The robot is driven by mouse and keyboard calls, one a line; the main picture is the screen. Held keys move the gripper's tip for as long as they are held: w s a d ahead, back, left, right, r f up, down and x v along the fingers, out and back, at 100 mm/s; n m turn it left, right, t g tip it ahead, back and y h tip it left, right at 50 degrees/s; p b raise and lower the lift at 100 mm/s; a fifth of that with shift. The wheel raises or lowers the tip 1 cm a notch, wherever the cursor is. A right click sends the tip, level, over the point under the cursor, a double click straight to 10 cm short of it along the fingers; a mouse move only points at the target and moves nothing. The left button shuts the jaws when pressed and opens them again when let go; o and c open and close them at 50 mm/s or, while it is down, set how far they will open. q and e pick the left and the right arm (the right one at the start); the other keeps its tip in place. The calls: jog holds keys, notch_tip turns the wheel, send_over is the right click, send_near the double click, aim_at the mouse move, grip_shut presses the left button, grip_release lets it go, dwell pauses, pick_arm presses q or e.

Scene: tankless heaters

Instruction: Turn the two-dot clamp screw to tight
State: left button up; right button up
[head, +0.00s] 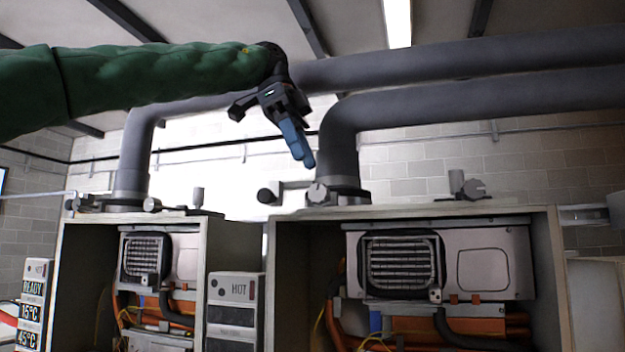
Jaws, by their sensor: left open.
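My left gripper (303,160) hangs from the green-sleeved arm with its blue fingers pointing down, open and empty. In the picture it is above the clamp screw knob (318,193) at the base of the right heater's flue pipe (339,140), apart from it. Another clamp knob (152,204) sits at the left heater's flue base. A grey knob (472,188) stands on the right heater's top, and a dark round knob (268,194) sits left of the flue clamp. Dot marks are too small to read, so I cannot tell which screw has two dots. My right gripper is out of view.
Two open heater cabinets, left (212,270) and right (553,280), stand below. Thick grey pipes (480,105) run across above, close to my left gripper. Open space lies between the two flues.

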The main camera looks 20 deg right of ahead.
aim_at(316, 185)
pick_arm(q)
jog(key=x, duration=0.1)
jog(key=p+x, duration=0.1)
jog(key=x, duration=0.2)
jog(key=shift+w+d+f+p, duration=0.25)
jog(key=shift+w+p, duration=0.05)
jog(key=shift+p, duration=0.1)
jog(key=shift+s+d+f, duration=0.1)
jog(key=shift+f, duration=0.25)
jog(key=shift+s+f, duration=0.3)
jog(key=shift+f, duration=0.05)
jog(key=shift+d+f, duration=0.1)
grip_shut()
